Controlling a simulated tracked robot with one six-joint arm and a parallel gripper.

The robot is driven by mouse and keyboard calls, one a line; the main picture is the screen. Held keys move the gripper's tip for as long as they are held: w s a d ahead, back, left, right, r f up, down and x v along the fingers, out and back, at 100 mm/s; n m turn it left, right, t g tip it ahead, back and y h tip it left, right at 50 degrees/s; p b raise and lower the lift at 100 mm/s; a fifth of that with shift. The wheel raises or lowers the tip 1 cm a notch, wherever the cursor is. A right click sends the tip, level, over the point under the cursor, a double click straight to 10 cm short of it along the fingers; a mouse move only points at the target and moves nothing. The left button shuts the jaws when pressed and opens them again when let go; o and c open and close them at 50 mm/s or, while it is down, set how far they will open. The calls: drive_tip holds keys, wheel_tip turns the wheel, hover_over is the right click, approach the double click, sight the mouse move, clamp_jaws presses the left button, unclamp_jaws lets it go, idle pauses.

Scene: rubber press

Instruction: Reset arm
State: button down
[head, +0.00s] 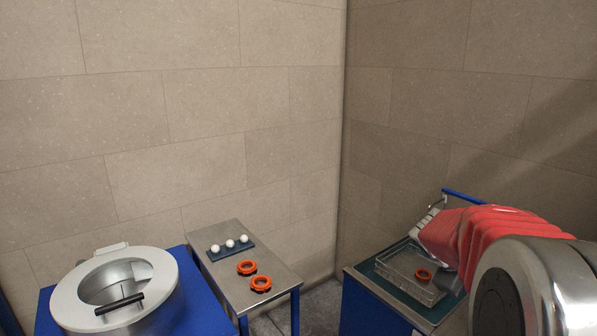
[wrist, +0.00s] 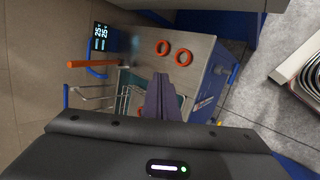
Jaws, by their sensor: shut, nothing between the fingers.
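My gripper (wrist: 163,80) shows in the wrist view as two dark fingers pressed together. They are shut with nothing between them. The fingertips point toward a grey metal surface (wrist: 190,85) with two orange rings (wrist: 163,48) lying on it. The fingers overlap part of that surface in the picture; the distance to it cannot be told. In the head view, my arm in a red sleeve (head: 505,232) reaches in from the lower right over a wire basket station. The fingers cannot be made out there.
A wire basket (head: 404,270) holds an orange ring (head: 424,275). A metal table (head: 240,236) carries two orange rings (head: 261,284) and a dark tray (head: 215,253) with three white balls. A round metal machine (head: 160,272) stands at left. The wrist view shows an orange bar (wrist: 92,64) and a display (wrist: 100,36).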

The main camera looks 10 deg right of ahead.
drive_tip(key=s+a+m+t+y, duration=0.1)
drive_tip(key=s+a, duration=0.4)
drive_tip(key=a, duration=0.7)
drive_tip(key=s+a+r+m+t+y, duration=0.1)
drive_tip(key=s+a+y, duration=0.3)
drive_tip(key=a, duration=0.9)
drive_tip(key=s+a+r+m+t+y, duration=0.1)
drive_tip(key=s+a, duration=0.5)
drive_tip(key=a, duration=0.6)
drive_tip(key=shift+s+a+m+t+y, duration=0.25)
drive_tip(key=shift+m+t+y, duration=0.35)
drive_tip(key=shift+m+y, duration=0.55)
